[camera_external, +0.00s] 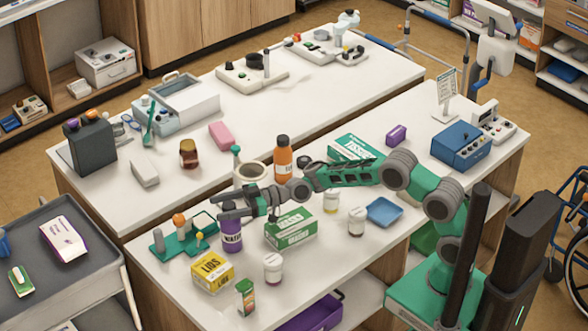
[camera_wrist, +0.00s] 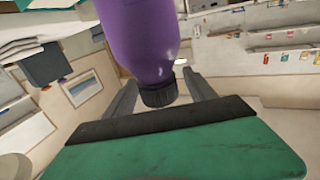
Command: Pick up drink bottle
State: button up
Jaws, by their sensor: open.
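An orange bottle (camera_external: 283,160) with a dark cap stands further back on the table.
A green rack with knobs (camera_external: 190,245) stands close left of the purple bottle. A green box (camera_external: 290,230) is close right. A yellow box (camera_external: 212,273) and a white jar (camera_external: 273,268) stand in front. A blue tray (camera_external: 384,211) lies further right.

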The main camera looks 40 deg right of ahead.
jog(key=shift+w+a, duration=0.15)
jog(key=shift+a, duration=0.35)
jog(key=shift+c, duration=0.4)
grip_shut()
